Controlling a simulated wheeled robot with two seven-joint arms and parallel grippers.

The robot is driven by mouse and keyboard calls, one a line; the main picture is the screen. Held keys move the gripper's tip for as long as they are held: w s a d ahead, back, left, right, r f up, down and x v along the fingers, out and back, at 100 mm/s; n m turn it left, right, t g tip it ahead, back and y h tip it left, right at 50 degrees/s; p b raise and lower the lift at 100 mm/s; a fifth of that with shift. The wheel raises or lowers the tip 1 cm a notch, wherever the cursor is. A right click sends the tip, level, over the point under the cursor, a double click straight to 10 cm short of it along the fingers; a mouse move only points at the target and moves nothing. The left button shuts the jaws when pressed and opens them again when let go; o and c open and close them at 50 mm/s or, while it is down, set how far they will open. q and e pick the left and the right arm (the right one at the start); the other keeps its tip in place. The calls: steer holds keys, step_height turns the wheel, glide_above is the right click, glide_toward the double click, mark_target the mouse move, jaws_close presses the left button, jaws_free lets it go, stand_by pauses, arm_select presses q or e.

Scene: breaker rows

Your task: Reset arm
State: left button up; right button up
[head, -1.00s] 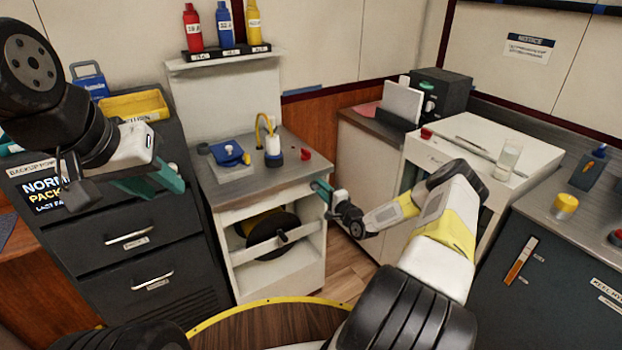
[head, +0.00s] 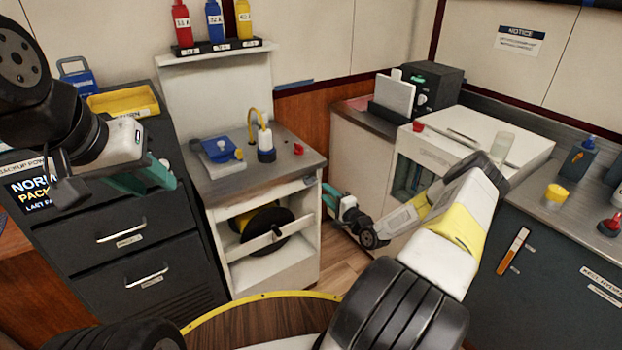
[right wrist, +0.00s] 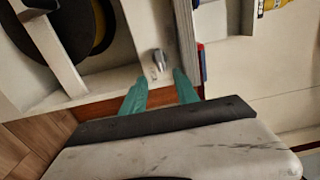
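My right arm reaches forward from the lower right. Its gripper (head: 329,197) is just right of the white cabinet with the reel (head: 265,270), near its upper right edge. In the right wrist view the two teal fingers (right wrist: 160,88) are apart, with a small grey fitting (right wrist: 159,60) visible beyond the gap and nothing held between them. My left gripper (head: 152,178) is at the left, in front of the dark drawer unit (head: 150,235). Its teal fingers overlap in the view, so their gap is not clear.
A blue item (head: 221,150) and a yellow-tubed bottle (head: 266,148) stand on the counter. A yellow tray (head: 124,101) sits on the drawer unit. A white box-like unit (head: 480,140) with a clear glass stands behind my right arm. Some floor (head: 343,272) shows between the cabinets.

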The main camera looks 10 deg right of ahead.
step_height(320, 180, up, 12)
steer(key=w+a+n+g+h, duration=0.2)
steer(key=n+g, duration=0.4)
steer(key=n, duration=0.2)
steer(key=s+a+r+n+g+h, duration=0.1)
steer(key=s+r+n+h, duration=0.1)
steer(key=s+r, duration=0.45)
steer(key=s+r+n+g+h, duration=0.1)
steer(key=s+r+h, duration=0.15)
steer(key=r, duration=0.75)
steer(key=s+a+r+n+g, duration=0.1)
steer(key=s+a+r, duration=0.2)
steer(key=s, duration=0.7)
steer(key=s+a+r+n+g+y, duration=0.1)
steer(key=s+r, duration=0.3)
steer(key=s, duration=0.6)
steer(key=s+a+r+n+y, duration=0.1)
steer(key=s+a+r, duration=0.2)
steer(key=s, duration=0.7)
steer(key=shift+s+a+r+n+g, duration=0.25)
steer(key=shift+a+n+g, duration=0.15)
steer(key=shift+a, duration=0.45)
